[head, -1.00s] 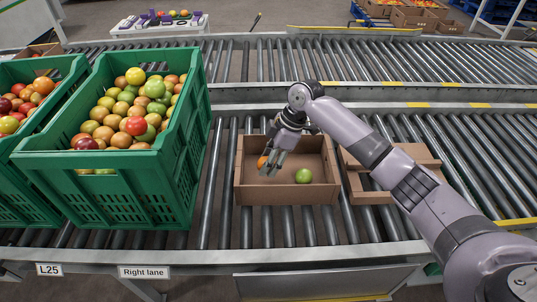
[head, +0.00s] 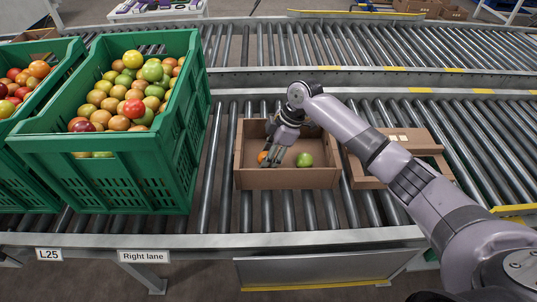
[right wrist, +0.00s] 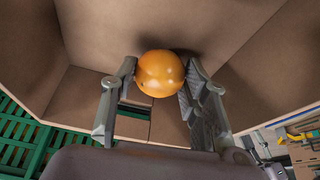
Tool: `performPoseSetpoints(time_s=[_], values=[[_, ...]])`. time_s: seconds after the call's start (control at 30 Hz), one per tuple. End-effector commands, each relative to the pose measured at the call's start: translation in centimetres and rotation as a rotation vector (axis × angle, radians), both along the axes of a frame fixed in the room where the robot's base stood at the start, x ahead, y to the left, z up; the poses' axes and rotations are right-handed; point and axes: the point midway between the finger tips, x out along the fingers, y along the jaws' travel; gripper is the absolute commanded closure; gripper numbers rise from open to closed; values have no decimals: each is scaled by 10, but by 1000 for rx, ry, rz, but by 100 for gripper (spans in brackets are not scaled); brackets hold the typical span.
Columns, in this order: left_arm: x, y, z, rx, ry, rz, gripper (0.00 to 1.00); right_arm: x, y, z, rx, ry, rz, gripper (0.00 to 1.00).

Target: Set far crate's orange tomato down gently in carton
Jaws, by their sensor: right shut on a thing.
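The orange tomato (right wrist: 160,73) is between the two fingers of my right gripper (right wrist: 158,82), which is shut on it. In the head view, the orange tomato (head: 262,157) shows low inside the open brown carton (head: 287,179), at its left side, partly hidden by my right gripper (head: 269,160). I cannot tell whether the tomato touches the carton floor. A green tomato (head: 305,160) lies in the carton to the right of the gripper. Two green crates full of mixed tomatoes stand at the left, the nearer one (head: 110,178) and the one at the edge (head: 22,165). My left gripper is out of view.
The carton stands on a roller conveyor (head: 222,160). Another brown carton (head: 425,150) stands close on its right, partly behind my right arm. A second roller lane (head: 290,48) runs behind. A metal rail (head: 215,241) borders the front.

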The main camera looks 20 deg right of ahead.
Motion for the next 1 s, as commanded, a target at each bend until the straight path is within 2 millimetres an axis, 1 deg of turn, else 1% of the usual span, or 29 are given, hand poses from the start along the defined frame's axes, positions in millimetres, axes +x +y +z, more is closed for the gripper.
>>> performPoseSetpoints(time_s=[0.27,0.87,0.9,1.0], values=[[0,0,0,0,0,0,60,0,0,-1,0,0,0,72],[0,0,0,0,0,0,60,0,0,-10,0,0,-1,72],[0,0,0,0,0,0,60,0,0,-10,0,0,0,56],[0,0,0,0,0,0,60,0,0,-10,0,0,0,49]])
